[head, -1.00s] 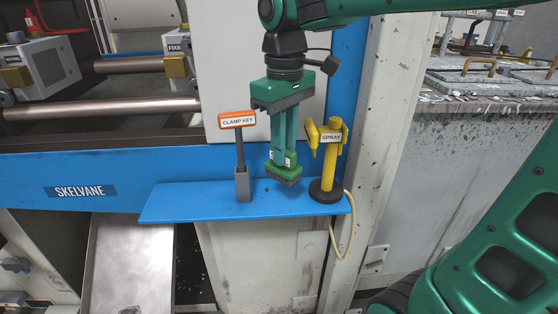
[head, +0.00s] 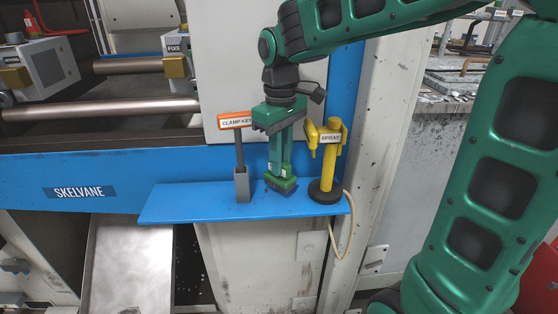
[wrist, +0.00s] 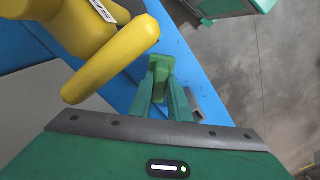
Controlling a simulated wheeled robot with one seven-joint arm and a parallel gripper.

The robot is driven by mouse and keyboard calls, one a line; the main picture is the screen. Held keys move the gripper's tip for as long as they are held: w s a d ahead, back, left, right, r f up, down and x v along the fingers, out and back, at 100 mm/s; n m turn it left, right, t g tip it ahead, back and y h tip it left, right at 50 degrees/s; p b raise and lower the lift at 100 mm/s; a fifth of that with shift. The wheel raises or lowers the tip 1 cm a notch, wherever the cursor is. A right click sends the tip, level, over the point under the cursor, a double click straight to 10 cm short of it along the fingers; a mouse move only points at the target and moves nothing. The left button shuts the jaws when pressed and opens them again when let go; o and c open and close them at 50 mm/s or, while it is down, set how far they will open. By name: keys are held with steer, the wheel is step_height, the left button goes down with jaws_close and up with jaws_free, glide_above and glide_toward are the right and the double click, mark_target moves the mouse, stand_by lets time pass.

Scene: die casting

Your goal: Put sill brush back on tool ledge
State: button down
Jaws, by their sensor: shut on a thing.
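The sill brush (head: 281,184) is a small green block with dark bristles facing down. My gripper (head: 279,168) is shut on it and holds it upright over the blue tool ledge (head: 185,207), between the clamp key and the spray. The bristles are at or just above the ledge surface; I cannot tell whether they touch. In the wrist view the green brush (wrist: 160,64) shows between the fingertips, over the blue ledge (wrist: 193,68).
The orange-topped clamp key (head: 239,155) stands in a grey holder just left of the brush. The yellow spray (head: 328,165) stands close on the right, on a black base with a hose. A white machine post (head: 375,140) rises to the right. The ledge's left part is clear.

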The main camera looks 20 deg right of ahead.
steer(key=shift+w+f, duration=0.2)
steer(key=shift+f, duration=0.1)
steer(key=shift+s+f, duration=0.25)
steer(key=shift+f, duration=0.35)
steer(key=c, duration=1.7)
jaws_free()
steer(key=shift+o, duration=0.2)
steer(key=shift+r, duration=0.1)
step_height(320, 180, up, 13)
steer(key=shift+w+r, duration=0.2)
steer(key=shift+w, duration=0.05)
